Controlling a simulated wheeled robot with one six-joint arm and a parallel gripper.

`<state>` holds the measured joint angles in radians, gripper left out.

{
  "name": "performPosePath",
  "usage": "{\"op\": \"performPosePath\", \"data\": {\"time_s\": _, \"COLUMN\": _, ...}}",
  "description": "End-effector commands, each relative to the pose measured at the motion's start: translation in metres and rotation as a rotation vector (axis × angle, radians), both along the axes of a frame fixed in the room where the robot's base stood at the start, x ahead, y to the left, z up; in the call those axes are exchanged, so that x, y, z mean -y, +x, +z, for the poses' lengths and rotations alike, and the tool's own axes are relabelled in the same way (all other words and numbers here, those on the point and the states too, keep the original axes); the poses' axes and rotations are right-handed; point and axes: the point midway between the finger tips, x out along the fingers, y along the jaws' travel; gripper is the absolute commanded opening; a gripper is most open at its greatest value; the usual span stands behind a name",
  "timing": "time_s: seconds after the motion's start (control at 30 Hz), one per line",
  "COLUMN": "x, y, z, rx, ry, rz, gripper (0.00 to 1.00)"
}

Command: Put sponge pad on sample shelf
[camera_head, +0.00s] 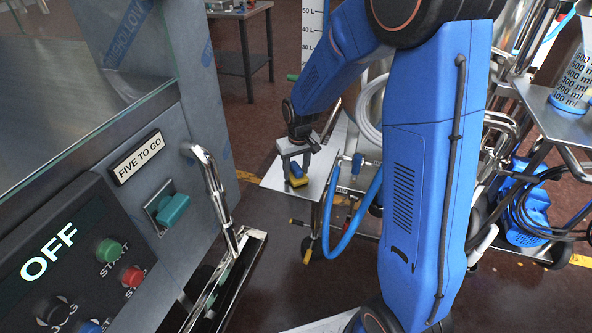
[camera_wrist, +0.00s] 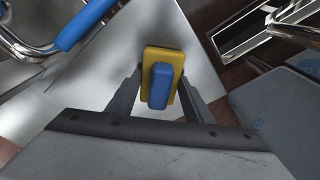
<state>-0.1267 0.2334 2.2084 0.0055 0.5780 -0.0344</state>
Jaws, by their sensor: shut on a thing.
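The sponge pad, a yellow block with a blue grip on top, shows in the head view (camera_head: 299,180) and in the wrist view (camera_wrist: 163,55). My gripper (camera_head: 296,174) points down with its two fingers on either side of the pad, and it is shut on it. In the wrist view the fingers (camera_wrist: 160,95) flank the blue grip. A grey metal shelf plate (camera_head: 277,178), which seems to be the sample shelf, lies under the pad. I cannot tell whether the pad touches the plate.
A machine with an OFF display (camera_head: 48,254) and a chrome handle (camera_head: 212,190) fills the left. A blue hose (camera_head: 335,235) and pipework stand right of the plate. A shelf with a measuring beaker (camera_head: 572,90) is at far right. Bare plate surrounds the pad.

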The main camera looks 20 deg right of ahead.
Motion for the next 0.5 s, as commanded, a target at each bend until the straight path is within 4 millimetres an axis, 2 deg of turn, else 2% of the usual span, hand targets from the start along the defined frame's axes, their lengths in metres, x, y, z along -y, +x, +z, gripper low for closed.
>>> {"op": "performPosePath", "data": {"time_s": 0.2, "x": 0.0000, "y": -0.0001, "z": -0.0030, "rx": -0.001, "ry": 0.000, "rz": 0.000, "gripper": 0.28}}
{"op": "performPosePath", "data": {"time_s": 0.23, "x": 0.0000, "y": 0.0000, "z": -0.0026, "rx": 0.000, "ry": 0.000, "rz": 0.000, "gripper": 0.53}}
{"op": "performPosePath", "data": {"time_s": 0.3, "x": 0.0000, "y": 0.0000, "z": -0.0024, "rx": 0.000, "ry": 0.000, "rz": 0.000, "gripper": 0.65}}
{"op": "performPosePath", "data": {"time_s": 0.5, "x": 0.0000, "y": 0.0000, "z": -0.0024, "rx": 0.000, "ry": 0.000, "rz": 0.000, "gripper": 0.65}}
